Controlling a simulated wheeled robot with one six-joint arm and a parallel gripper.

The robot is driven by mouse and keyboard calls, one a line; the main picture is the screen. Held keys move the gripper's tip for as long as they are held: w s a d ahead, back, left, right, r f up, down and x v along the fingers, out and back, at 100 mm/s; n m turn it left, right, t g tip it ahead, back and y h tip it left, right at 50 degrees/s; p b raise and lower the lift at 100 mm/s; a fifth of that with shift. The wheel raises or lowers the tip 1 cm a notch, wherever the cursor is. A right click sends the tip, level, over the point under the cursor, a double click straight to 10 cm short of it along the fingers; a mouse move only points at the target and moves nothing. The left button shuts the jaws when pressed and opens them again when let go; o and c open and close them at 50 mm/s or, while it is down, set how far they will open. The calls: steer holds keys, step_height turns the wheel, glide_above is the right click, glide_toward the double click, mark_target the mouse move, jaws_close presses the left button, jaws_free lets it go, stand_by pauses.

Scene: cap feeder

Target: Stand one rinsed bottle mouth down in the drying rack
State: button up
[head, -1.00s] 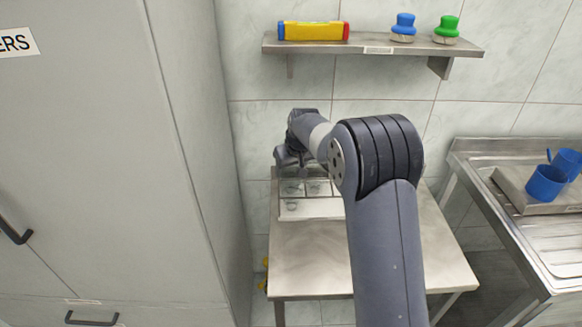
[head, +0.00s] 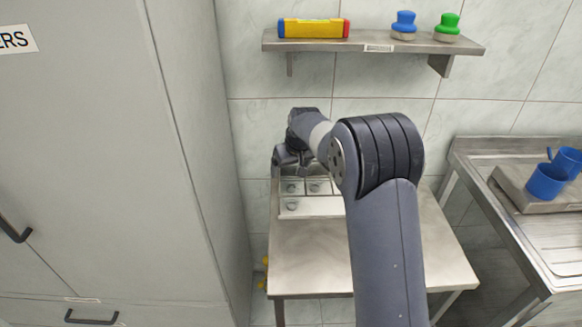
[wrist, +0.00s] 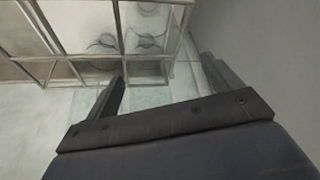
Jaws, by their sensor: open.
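A pale rack with square cells (head: 311,208) stands at the back left of the steel table in the head view. Round dark outlines show in some cells. Its thin-framed grid (wrist: 68,57) fills the upper left of the wrist view, with curved, see-through shapes in two cells. I cannot tell whether these are bottles or the rack's holes. My gripper (wrist: 163,80) is open, its two fingers apart, just beside the grid's edge. I see nothing clearly held between them. In the head view my arm hides the fingertips and part of the rack.
The steel table (head: 310,260) is bare in front of the rack. A tall grey cabinet (head: 110,150) stands close on the left. A wall shelf (head: 370,46) hangs above. A sink unit (head: 540,245) with blue cups (head: 547,182) is on the right.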

steer(key=b+v, duration=0.1)
steer(key=v, duration=0.9)
steer(key=shift+s+r, duration=0.2)
steer(key=shift+r, duration=0.05)
stand_by(0.6)
